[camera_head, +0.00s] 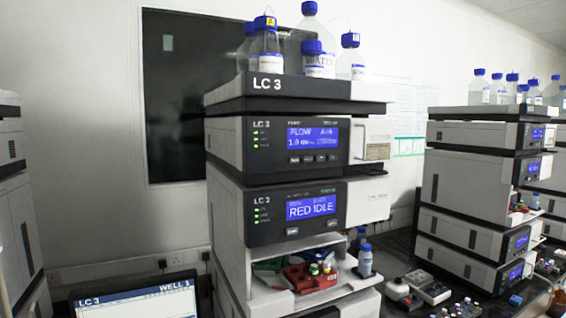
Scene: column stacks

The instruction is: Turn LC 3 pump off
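The LC 3 stack stands in the middle of the head view, with a black label strip (290,86) reading "LC 3" at its top. The LC 3 pump module (269,140) is the upper unit, with a lit blue display (313,137) reading "FLOW" and a value that looks like 1.0. Small buttons (313,158) sit in a row under that display. Green indicator lights (255,140) are lit at its left. The unit below (262,212) is also marked LC 3, and its display (311,207) reads "RED IDLE". My gripper is not in view.
Blue-capped bottles (265,47) stand on top of the stack. An open bay below holds a red vial rack (309,278). A monitor (138,301) marked LC 3 is at the lower left. Other stacks stand at the right (470,185) and left edge (18,215).

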